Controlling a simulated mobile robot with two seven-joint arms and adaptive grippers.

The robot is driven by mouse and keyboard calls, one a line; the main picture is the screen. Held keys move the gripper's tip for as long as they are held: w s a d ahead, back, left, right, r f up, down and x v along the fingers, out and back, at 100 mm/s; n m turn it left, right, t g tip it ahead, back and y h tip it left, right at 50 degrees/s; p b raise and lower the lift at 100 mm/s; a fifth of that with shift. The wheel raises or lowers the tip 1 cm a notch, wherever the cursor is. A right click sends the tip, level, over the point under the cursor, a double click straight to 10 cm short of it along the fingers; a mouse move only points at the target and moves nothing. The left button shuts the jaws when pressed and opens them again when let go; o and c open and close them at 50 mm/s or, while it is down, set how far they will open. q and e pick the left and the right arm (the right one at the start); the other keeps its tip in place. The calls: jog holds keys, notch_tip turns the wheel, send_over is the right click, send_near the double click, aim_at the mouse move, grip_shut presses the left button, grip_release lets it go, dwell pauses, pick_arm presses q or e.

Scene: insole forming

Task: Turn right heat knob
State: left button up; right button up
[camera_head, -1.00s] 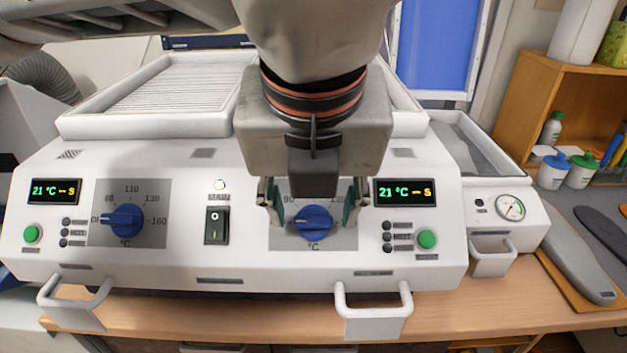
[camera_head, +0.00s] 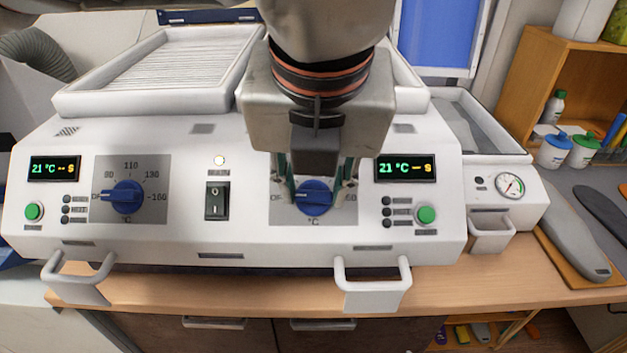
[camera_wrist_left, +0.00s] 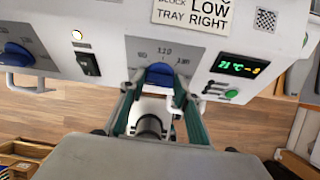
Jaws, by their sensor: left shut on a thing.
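The right heat knob (camera_head: 314,198) is a blue dial on a grey scale plate on the white machine's front panel. My left gripper (camera_head: 315,190) reaches down in front of it, its two fingers on either side of the knob and shut on it. In the left wrist view the knob (camera_wrist_left: 159,75) shows between the fingertips (camera_wrist_left: 160,88). The gripper hides most of the scale. The right display (camera_head: 404,168) reads 21 °C. My right gripper is not in view.
The left heat knob (camera_head: 127,196) points towards OFF. A black power switch (camera_head: 216,201) sits between the two knobs, with a lit lamp above it. A green button (camera_head: 426,215) is right of the held knob. White handles (camera_head: 372,268) stick out below the panel.

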pick_arm(q)
jog(key=m+y, duration=0.1)
jog(key=m, duration=0.1)
jog(key=shift+d+r+m, duration=0.1)
jog(key=shift+d+m, duration=0.05)
jog(key=shift+m, duration=0.15)
jog(key=shift+d+m+t+y+p, duration=0.1)
jog(key=shift+m+t+y+p, duration=0.25)
jog(key=shift+m, duration=0.8)
jog(key=shift+d+m+t+y+p, duration=0.1)
jog(key=shift+m+t+y+p, duration=0.25)
jog(key=shift+m, duration=0.8)
jog(key=o, duration=1.1)
jog(key=shift+s, duration=0.1)
jog(key=shift+o, duration=0.2)
jog(key=shift+f, duration=0.2)
jog(key=v, duration=1.2)
jog(key=shift+d+r, duration=0.1)
